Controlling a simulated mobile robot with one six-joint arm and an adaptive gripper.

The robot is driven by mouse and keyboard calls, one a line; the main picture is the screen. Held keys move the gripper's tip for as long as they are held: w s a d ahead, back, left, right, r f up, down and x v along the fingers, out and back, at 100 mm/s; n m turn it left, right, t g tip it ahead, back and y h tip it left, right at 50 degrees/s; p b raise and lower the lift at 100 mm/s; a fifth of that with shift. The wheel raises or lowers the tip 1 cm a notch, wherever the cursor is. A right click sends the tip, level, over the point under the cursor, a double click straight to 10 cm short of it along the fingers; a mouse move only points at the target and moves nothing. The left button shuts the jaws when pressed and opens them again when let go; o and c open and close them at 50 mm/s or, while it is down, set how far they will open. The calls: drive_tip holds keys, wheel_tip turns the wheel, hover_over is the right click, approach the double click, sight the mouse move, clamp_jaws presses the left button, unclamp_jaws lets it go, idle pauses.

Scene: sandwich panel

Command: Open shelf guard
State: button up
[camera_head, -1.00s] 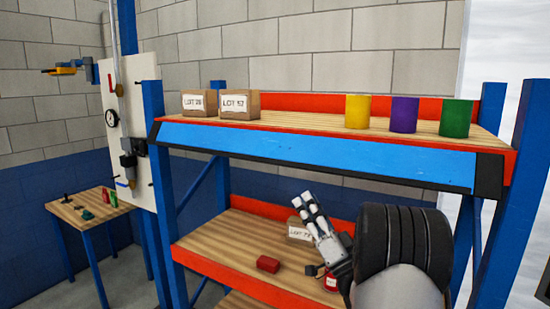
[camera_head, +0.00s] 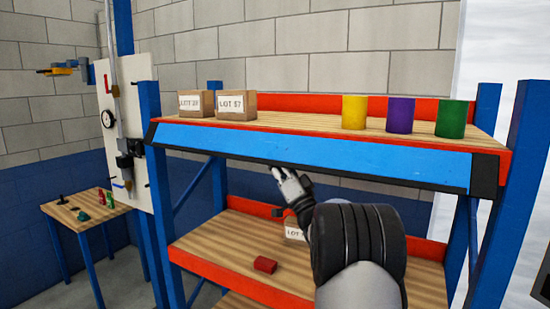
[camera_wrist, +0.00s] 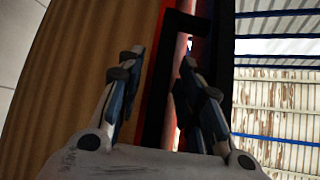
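The shelf guard (camera_head: 310,150) is a long blue panel with a black lower edge along the front of the upper shelf. It hangs below the red front lip of that shelf. My gripper (camera_head: 283,172) is just below or in front of the guard's lower edge, near its middle; exact depth is unclear. In the wrist view my gripper (camera_wrist: 162,65) has its two fingers apart, with a dark bar (camera_wrist: 157,100) showing between and beyond them. Nothing is clearly held. My arm hides part of the lower shelf.
The upper shelf carries two lot boxes (camera_head: 237,105) and yellow (camera_head: 353,112), purple (camera_head: 400,115) and green (camera_head: 451,119) cylinders. A red block (camera_head: 265,265) and a partly hidden box (camera_head: 293,230) are on the lower shelf. Blue posts (camera_head: 510,200) flank the shelves.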

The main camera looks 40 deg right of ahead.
drive_tip(key=shift+w+r, duration=0.1)
drive_tip(key=shift+c, duration=0.3)
clamp_jaws()
idle(0.5)
